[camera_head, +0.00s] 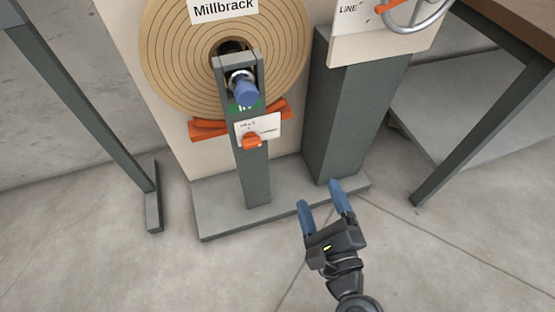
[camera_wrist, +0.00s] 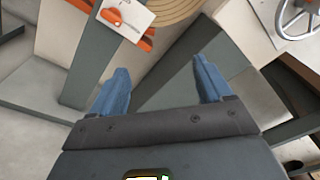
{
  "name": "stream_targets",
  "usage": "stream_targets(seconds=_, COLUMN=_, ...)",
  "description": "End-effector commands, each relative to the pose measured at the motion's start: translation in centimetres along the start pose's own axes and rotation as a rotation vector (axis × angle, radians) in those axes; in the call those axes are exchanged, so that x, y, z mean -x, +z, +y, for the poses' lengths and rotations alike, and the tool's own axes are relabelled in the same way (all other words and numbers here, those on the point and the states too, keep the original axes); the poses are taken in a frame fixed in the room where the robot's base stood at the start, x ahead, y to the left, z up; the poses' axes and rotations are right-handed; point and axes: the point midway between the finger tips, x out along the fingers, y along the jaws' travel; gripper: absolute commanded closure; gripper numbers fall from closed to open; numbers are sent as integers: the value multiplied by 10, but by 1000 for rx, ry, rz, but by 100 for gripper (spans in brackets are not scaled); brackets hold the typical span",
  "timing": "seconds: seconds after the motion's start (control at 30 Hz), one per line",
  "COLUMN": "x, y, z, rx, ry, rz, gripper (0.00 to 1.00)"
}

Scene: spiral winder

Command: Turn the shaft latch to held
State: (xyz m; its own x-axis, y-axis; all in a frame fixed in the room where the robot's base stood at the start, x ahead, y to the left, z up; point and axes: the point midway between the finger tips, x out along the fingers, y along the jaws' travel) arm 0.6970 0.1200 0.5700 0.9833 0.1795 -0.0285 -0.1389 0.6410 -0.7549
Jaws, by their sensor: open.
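The shaft latch (camera_head: 251,140) is a small orange handle on a white plate (camera_head: 270,127) fixed to a grey post, below the blue-ended shaft (camera_head: 245,90). The plate has the word "HELD" at its upper part, though the small print is hard to read. The latch also shows in the wrist view (camera_wrist: 112,16) at the top, left of centre. My gripper (camera_head: 320,193) is open and empty, with blue fingers, to the lower right of the latch and apart from it. In the wrist view the fingers (camera_wrist: 160,85) are spread with nothing between them.
A large tan roll (camera_head: 170,60) labelled "Millbrack" sits behind the post, with orange supports (camera_head: 208,128) beneath. A thick grey column (camera_head: 350,110) stands to the right, under a white panel with a handwheel (camera_head: 415,14). A grey base plate (camera_head: 222,222) lies on the floor.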

Motion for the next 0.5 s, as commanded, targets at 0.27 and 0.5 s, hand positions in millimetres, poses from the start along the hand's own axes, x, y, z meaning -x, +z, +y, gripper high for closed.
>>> stream_targets(seconds=0.27, x=-103, y=18, z=83, rx=-643, ry=51, rz=-64, gripper=21)
stream_targets(seconds=0.5, x=-133, y=34, z=100, rx=-853, ry=81, rz=-69, gripper=21)
